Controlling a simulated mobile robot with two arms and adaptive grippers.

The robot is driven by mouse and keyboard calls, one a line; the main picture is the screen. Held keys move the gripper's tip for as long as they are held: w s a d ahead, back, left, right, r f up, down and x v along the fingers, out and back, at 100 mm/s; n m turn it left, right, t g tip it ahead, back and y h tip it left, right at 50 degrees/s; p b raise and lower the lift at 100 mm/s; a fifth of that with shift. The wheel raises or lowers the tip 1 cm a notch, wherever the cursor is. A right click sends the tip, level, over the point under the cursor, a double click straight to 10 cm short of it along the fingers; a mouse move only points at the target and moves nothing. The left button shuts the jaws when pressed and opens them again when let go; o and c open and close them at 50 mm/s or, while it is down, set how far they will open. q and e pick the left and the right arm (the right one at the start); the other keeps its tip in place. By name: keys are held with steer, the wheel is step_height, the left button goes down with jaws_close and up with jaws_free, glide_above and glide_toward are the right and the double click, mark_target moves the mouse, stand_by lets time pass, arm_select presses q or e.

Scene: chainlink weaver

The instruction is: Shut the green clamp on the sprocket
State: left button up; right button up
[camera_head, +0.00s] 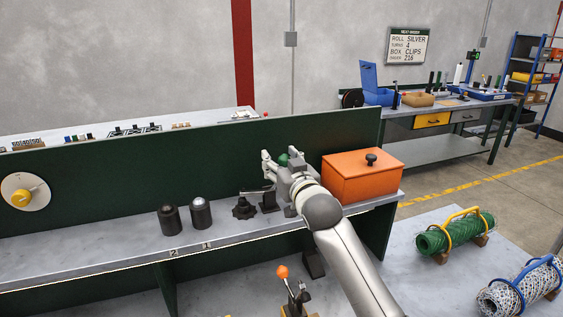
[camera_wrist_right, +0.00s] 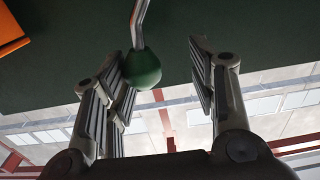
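The green clamp's ball (camera_head: 283,160) is between the fingers of my right gripper (camera_head: 279,163) in the head view. In the right wrist view the ball (camera_wrist_right: 143,70) hangs on a bent metal rod (camera_wrist_right: 138,22). My right gripper (camera_wrist_right: 158,72) is open around it there, with the ball close to the left finger and a gap to the right finger. The clamp's dark base (camera_head: 268,202) stands on the grey shelf, partly hidden by my gripper. A black toothed piece, seemingly the sprocket (camera_head: 244,209), sits left of the base. My left gripper is not in view.
An orange box with a black knob (camera_head: 362,178) stands close right of my gripper. Two dark domed posts (camera_head: 169,219) stand left on the shelf. A green panel (camera_head: 120,178) rises behind. An orange-knobbed lever (camera_head: 282,272) is below the shelf.

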steer(key=shift+a, duration=0.1)
steer(key=p+v, duration=0.6)
steer(key=v, duration=0.6)
steer(key=shift+s, duration=0.3)
stand_by(0.6)
